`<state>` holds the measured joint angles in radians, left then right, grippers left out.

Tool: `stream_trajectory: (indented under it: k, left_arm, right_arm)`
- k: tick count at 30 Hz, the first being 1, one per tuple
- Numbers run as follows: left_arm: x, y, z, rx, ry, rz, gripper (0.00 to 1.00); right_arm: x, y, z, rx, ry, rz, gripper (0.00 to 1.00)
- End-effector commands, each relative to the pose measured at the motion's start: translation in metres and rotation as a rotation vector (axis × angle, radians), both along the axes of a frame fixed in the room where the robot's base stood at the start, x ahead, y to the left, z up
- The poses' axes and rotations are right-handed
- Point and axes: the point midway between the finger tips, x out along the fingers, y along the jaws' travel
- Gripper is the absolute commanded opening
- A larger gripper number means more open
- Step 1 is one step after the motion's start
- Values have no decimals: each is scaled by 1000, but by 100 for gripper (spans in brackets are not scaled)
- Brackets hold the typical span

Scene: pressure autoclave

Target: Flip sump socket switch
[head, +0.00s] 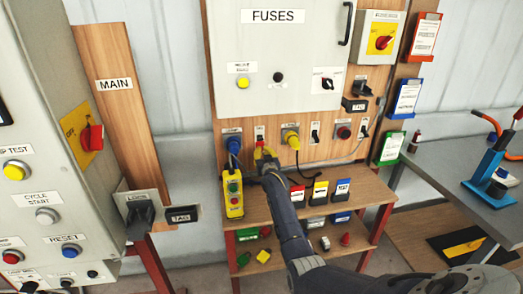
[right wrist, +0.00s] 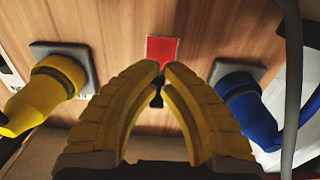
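A small switch plate with red on it (head: 259,133) sits on the wooden board between the blue socket and the yellow socket. In the right wrist view, a red plate (right wrist: 163,50) is just past my fingertips. My right gripper (head: 265,153) is in front of the board, just below this switch. Its yellow fingers, also in the right wrist view (right wrist: 164,68), have their tips nearly touching at the plate's edge. A small dark part (right wrist: 157,97) shows between the fingers; whether they touch it I cannot tell. My left gripper is not in view.
A blue plug (head: 233,144) and a yellow plug (head: 291,139) flank the switch closely. A yellow pendant (head: 233,192) hangs at left. A shelf (head: 285,208) with tags and padlocks lies below; the FUSES cabinet (head: 290,60) is above. A grey cable (right wrist: 293,80) runs nearby.

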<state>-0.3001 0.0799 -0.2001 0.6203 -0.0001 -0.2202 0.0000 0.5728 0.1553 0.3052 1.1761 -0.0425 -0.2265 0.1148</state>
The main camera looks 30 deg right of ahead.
Motion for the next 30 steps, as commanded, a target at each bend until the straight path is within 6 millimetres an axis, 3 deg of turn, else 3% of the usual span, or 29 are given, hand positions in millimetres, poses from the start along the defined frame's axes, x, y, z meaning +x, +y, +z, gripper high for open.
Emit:
stream_trajectory:
  k: [14, 30]
  left_arm:
    - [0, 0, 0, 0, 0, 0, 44]
    - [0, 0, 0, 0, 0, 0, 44]
  right_arm:
    - [-11, 5, -3, 1, -1, 0, 0]
    - [-45, 17, -3, 0, 0, 0, 0]
